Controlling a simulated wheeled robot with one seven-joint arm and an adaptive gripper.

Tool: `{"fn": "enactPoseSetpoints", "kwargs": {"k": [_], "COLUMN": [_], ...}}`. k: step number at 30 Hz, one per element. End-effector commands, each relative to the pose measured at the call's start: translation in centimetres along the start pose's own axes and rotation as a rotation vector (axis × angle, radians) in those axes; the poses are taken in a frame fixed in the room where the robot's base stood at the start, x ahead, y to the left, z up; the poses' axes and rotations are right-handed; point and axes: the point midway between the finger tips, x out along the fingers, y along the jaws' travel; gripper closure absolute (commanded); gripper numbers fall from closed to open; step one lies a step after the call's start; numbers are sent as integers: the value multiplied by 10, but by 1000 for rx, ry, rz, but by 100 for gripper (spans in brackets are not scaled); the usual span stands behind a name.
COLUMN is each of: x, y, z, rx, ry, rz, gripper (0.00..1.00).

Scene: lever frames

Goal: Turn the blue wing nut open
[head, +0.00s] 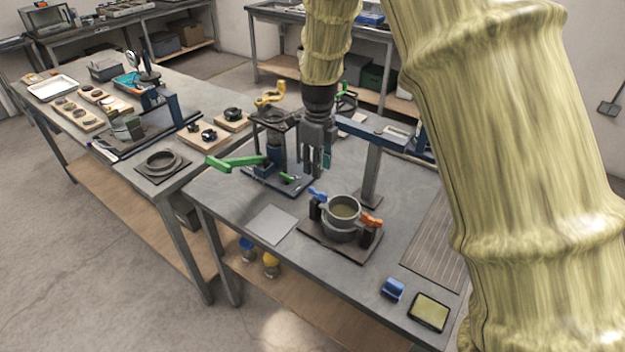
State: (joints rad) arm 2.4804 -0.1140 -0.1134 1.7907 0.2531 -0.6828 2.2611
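The blue wing nut (317,194) sits on the left side of a round grey pot-like vessel (341,226) on a dark square base plate (312,238). An orange wing nut (371,220) sits on the vessel's right side. My gripper (316,172) points down and appears in the picture just above the blue wing nut, apart from it. Its fingers are small and dark here, and I cannot tell how far they are spread. No object shows between them.
Behind and left of my gripper stands a blue fixture with a green lever (235,162). A post with a blue arm (372,172) rises behind the vessel. A grey sheet (272,225) lies to the left; a blue block (393,289) and yellowish pad (429,311) lie front right.

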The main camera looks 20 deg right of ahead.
Motion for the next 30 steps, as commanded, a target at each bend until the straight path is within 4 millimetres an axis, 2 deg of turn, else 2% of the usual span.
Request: {"fn": "enactPoseSetpoints", "kwargs": {"k": [5, 12, 15, 19, 26, 30], "x": [26, 74, 88, 95, 92, 94], "y": [2, -15, -17, -18, -13, -15], "z": [-2, 16, 20, 20, 11, 12], "rx": [1, 4, 2, 3, 6, 6], "ry": [1, 19, 23, 22, 14, 17], "rz": [4, 18, 21, 20, 14, 15], "gripper": [68, 68, 68, 68, 68, 68]}}
